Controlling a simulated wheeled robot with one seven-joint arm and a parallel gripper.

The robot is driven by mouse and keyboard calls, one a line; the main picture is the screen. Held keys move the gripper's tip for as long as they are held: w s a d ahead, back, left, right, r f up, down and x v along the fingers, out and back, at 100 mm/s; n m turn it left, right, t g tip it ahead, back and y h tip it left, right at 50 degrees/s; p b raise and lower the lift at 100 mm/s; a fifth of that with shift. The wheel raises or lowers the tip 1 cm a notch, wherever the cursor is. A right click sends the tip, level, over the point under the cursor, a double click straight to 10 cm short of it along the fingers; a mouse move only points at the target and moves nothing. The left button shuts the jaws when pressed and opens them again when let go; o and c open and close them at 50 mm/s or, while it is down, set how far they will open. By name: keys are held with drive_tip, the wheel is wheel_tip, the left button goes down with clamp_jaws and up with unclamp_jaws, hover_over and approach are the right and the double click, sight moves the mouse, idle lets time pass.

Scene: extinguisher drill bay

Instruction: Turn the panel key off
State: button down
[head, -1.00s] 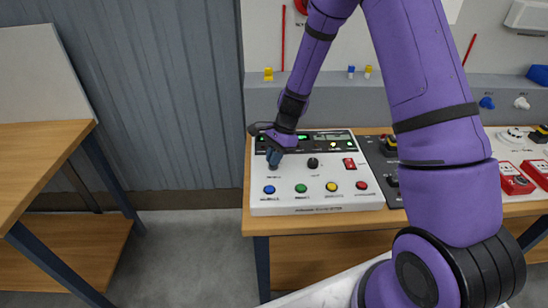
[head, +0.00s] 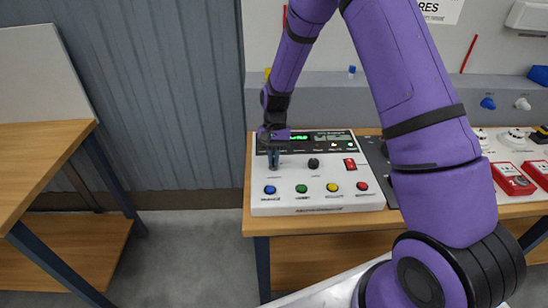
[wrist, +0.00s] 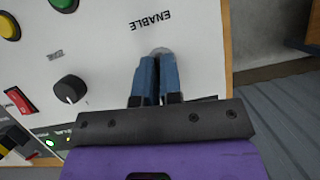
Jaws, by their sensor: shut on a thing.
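The white control panel (head: 315,205) sits on the wooden bench, with a black knob, a red rocker switch and a row of coloured buttons. My gripper (head: 273,163) points down at the panel's left side, its fingers at the key position. In the wrist view my gripper's blue fingers (wrist: 154,72) are close together over a round grey key switch (wrist: 160,51) beside the ENABLE label. The fingers are shut on the key, which is mostly hidden between them, so its angle cannot be told.
The black knob (head: 313,163) is close to the right of my gripper, and the blue button (head: 269,190) is just in front. A dark panel and red boxes (head: 513,179) stand further right. A separate wooden table (head: 40,160) is at left, with open floor between.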

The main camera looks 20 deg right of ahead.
drive_tip(key=shift+n+h, duration=0.3)
drive_tip(key=shift+n, duration=0.3)
drive_tip(key=c, duration=1.3)
unclamp_jaws()
drive_tip(key=shift+r, duration=0.1)
drive_tip(key=v, duration=1)
drive_tip(key=shift+w+r, duration=0.2)
drive_tip(key=shift+r, duration=0.05)
drive_tip(key=shift+r, duration=0.1)
